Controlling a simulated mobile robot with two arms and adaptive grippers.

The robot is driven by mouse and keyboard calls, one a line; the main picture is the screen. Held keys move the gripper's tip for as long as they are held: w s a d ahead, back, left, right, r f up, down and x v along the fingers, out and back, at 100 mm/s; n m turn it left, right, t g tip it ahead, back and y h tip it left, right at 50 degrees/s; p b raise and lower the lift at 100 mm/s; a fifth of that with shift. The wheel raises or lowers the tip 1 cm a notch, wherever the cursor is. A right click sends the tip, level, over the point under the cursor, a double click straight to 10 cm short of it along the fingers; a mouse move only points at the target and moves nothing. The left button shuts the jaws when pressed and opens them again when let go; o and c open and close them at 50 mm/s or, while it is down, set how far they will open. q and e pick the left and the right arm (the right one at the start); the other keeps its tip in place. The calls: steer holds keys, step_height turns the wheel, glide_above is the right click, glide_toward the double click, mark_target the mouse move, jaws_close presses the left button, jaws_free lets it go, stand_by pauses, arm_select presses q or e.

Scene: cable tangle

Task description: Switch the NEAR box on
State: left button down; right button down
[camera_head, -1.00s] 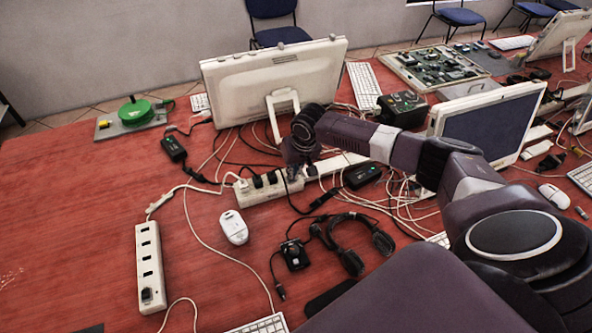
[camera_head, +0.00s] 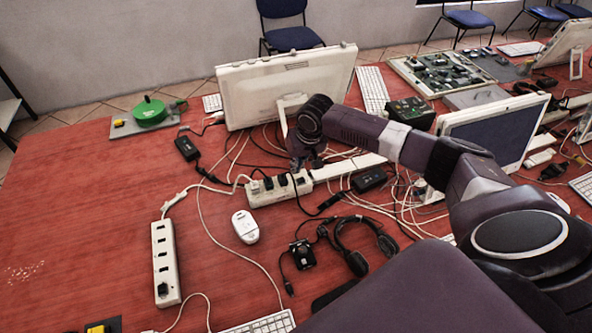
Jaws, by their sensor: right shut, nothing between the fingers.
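No label reading NEAR can be made out. A white power strip (camera_head: 262,197) with dark plugs lies mid-table below the large monitor. A second, longer white strip (camera_head: 164,240) lies at the left, nearer the front, with several dark sockets and a dark part at its front end. My right gripper (camera_head: 308,164) is shut and empty at the right end of the mid-table strip, pointing down. Its dark fingers overlap the strip's far edge in the picture; whether they touch it cannot be told. Any switch there is hidden or too small to see. My left gripper is out of view.
Tangled cables (camera_head: 400,205) run right of the mid-table strip. A black adapter (camera_head: 369,179), a white mouse (camera_head: 245,227) and a headset (camera_head: 356,250) lie around it. The large monitor (camera_head: 270,90) stands behind. The red table is mostly clear at far left.

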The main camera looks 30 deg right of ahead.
steer(key=b+v, duration=0.1)
steer(key=v, duration=0.6)
steer(key=shift+a+r, duration=0.15)
steer(key=shift+a, duration=0.15)
steer(key=shift+w, duration=0.1)
